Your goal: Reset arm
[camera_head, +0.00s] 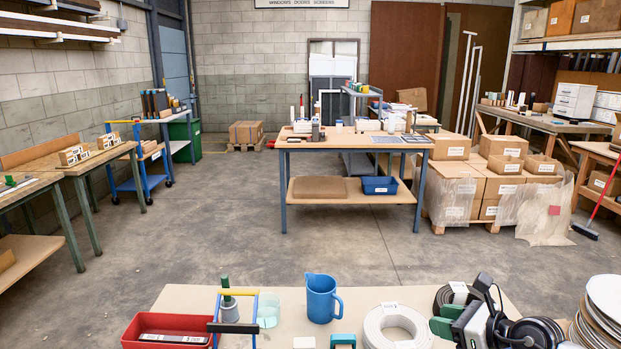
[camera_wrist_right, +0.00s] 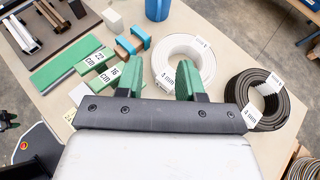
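My right gripper (camera_head: 447,318) shows at the lower right of the head view, above the near bench between the white coil and the dark coil. In the right wrist view its two green fingers (camera_wrist_right: 160,82) stand apart with nothing between them. The white coil (camera_wrist_right: 208,53) lies just beyond the fingers, and the dark coil (camera_wrist_right: 264,92) lies to their right. No fly press can be made out.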

